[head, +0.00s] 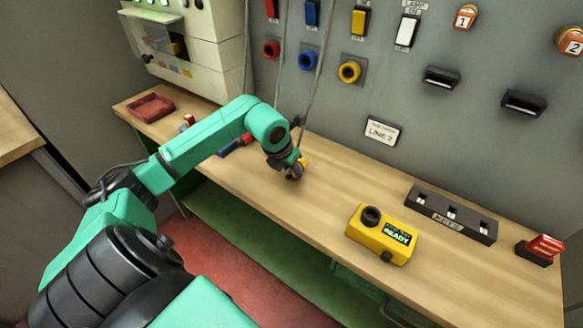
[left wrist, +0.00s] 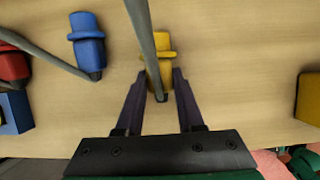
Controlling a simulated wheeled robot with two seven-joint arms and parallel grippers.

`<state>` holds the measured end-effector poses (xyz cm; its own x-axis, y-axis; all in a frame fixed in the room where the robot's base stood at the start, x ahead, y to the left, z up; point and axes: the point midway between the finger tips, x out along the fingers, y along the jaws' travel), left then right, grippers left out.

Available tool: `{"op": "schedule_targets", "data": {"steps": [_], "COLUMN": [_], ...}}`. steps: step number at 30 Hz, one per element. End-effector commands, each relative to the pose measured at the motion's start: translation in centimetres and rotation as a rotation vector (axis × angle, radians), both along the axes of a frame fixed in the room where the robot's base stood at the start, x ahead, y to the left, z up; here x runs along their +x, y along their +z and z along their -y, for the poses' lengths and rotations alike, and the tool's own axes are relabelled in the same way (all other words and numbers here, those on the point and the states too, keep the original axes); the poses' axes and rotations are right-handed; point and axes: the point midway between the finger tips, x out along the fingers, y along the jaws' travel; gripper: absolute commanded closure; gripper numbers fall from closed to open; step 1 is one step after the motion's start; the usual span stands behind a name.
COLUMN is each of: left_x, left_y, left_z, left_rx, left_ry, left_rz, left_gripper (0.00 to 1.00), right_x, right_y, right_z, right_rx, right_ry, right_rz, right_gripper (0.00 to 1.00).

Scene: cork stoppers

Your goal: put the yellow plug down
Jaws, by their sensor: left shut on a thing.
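The yellow plug (left wrist: 162,75) is between the fingers of my left gripper (left wrist: 157,82), which is shut on it. A grey cable runs over the plug and hides part of it. In the head view the left gripper (head: 296,172) is low over the wooden bench (head: 325,205), with a bit of the yellow plug (head: 304,162) showing beside it. I cannot tell whether the plug touches the bench. My right gripper is not in view.
A blue plug (left wrist: 88,45) and a red plug (left wrist: 12,65) lie to the left in the wrist view. A yellow READY box (head: 382,235) stands to the right on the bench. Grey cables hang near my gripper. Bare wood lies between gripper and box.

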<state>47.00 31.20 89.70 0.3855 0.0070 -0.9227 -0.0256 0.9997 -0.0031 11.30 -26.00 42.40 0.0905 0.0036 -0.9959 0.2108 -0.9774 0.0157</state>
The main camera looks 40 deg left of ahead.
Motion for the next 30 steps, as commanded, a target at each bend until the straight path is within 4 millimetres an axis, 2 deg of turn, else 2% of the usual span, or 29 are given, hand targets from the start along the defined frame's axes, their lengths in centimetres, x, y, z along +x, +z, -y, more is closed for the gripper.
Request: {"op": "schedule_targets", "data": {"steps": [3,4,6,14,17,19,30], "left_x": [0.0,0.0,0.0,0.0,0.0,-0.4,-3.9], "left_y": [-0.4,-0.3,-0.3,-0.2,0.4,0.9,9.5], "left_z": [0.0,0.0,0.0,0.0,0.0,-0.1,0.0], "left_rx": [0.000,0.000,0.000,0.000,-0.001,0.002,0.004], "left_ry": [0.000,0.000,0.000,0.000,0.000,-0.001,0.001], "left_rz": [0.000,0.000,-0.001,-0.001,-0.001,0.001,0.001], "left_gripper": [1.00,0.55,0.33,0.33,0.33,0.33,0.33], "right_x": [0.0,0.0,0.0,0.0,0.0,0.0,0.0], "right_y": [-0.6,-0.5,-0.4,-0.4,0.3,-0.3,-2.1], "right_z": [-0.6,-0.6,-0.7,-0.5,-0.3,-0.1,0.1], "right_rx": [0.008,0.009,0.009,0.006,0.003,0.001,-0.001], "right_ry": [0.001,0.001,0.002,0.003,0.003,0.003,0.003], "right_rz": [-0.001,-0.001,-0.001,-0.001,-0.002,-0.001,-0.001], "right_gripper": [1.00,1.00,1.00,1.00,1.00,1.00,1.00]}}
